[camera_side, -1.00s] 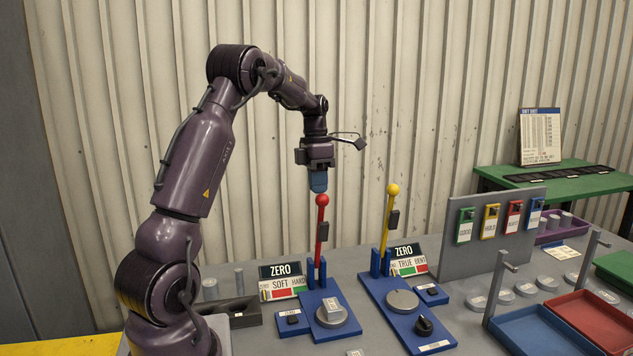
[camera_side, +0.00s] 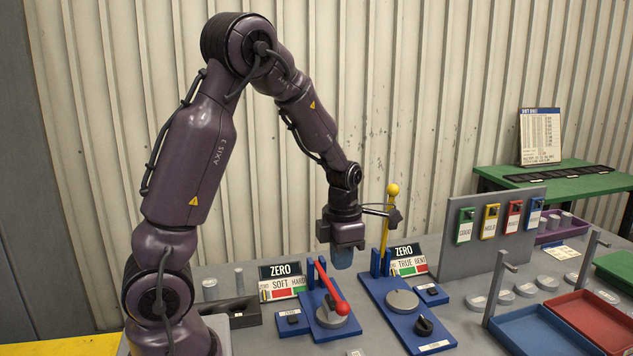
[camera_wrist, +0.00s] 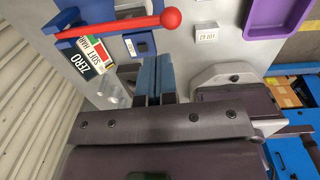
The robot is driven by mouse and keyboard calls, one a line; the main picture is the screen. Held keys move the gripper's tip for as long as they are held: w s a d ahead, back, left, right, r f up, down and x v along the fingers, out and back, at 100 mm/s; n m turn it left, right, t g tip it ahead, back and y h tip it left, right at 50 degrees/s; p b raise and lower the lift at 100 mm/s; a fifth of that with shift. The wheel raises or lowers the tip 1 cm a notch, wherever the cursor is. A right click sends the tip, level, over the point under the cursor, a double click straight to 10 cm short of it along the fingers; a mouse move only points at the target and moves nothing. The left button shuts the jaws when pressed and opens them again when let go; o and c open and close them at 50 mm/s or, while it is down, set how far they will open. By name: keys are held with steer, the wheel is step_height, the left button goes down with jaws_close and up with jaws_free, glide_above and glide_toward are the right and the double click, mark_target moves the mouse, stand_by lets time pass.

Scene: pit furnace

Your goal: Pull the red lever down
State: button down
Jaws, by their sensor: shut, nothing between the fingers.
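The red lever (camera_side: 328,287) is tilted far down toward the front of its blue stand, its ball end low over the round grey piece on the base (camera_side: 331,316). In the wrist view the red lever (camera_wrist: 120,28) lies across the top, apart from my fingers.
A yellow-knobbed lever (camera_side: 390,220) stands upright on the blue stand to the right, close to my gripper. Signs reading ZERO (camera_side: 280,270) stand behind the stands. A grey panel with coloured tags (camera_side: 492,232) and a blue tray (camera_side: 540,330) are further right.

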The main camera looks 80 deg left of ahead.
mark_target(349, 309)
steer(key=d+f, duration=0.1)
steer(key=f, duration=0.2)
steer(key=d+f, duration=0.1)
steer(key=f, duration=0.3)
steer(key=d+f, duration=0.2)
steer(key=f, duration=0.2)
steer(key=shift+f, duration=1)
steer(key=shift+r, duration=0.1)
steer(key=r, duration=0.2)
steer(key=d+r, duration=0.1)
steer(key=r, duration=0.1)
steer(key=shift+d+r, duration=0.15)
steer(key=d+r, duration=0.4)
steer(key=d, duration=0.4)
steer(key=shift+s, duration=0.15)
steer(key=shift+d, duration=0.1)
